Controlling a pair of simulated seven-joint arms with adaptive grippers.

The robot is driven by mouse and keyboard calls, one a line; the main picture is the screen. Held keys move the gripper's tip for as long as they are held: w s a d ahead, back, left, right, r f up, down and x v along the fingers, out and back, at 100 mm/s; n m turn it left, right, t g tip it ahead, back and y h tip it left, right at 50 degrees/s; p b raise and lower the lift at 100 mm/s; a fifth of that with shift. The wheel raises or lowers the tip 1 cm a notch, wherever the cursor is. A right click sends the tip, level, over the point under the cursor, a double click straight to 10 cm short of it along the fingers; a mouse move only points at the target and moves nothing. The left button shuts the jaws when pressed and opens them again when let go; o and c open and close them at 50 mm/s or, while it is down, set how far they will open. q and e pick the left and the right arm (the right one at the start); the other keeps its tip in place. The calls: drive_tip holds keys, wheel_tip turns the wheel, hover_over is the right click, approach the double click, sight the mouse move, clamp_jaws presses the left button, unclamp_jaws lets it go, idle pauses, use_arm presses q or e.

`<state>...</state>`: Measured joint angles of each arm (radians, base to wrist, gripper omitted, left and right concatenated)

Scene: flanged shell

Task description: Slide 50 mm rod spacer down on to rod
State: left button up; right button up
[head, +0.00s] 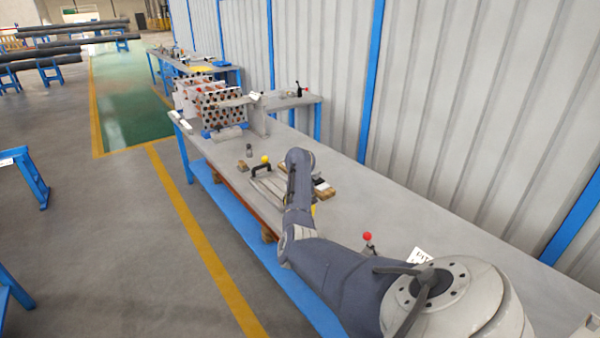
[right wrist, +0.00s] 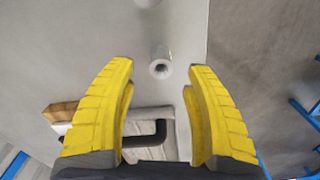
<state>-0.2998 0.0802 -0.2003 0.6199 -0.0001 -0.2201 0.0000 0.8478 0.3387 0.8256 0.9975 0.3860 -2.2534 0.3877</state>
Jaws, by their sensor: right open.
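A pale grey hollow cylinder (right wrist: 159,66), which looks like the rod spacer, shows nearly end-on in the right wrist view, its round hole facing the camera. My right gripper (right wrist: 161,76) is open, with its yellow fingers apart and nothing held; the cylinder appears in the gap near the fingertips, touching neither. In the head view, a small upright grey cylinder (head: 249,150) on the bench may be the same piece. The plate stack with many orange-dotted holes (head: 220,105) stands farther back. I cannot make out the target rod. My left gripper is not in view.
A black handle (right wrist: 150,138) and a wooden block (right wrist: 60,112) lie close under the fingers. On the bench (head: 400,205), a red-knobbed item (head: 367,238) stands near my arm. A corrugated wall (head: 450,100) runs along the bench's right side.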

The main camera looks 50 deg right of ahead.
drive_tip(key=shift+a+f, duration=0.1)
drive_tip(key=shift+f, duration=2.25)
drive_tip(key=shift+c, duration=0.2)
clamp_jaws()
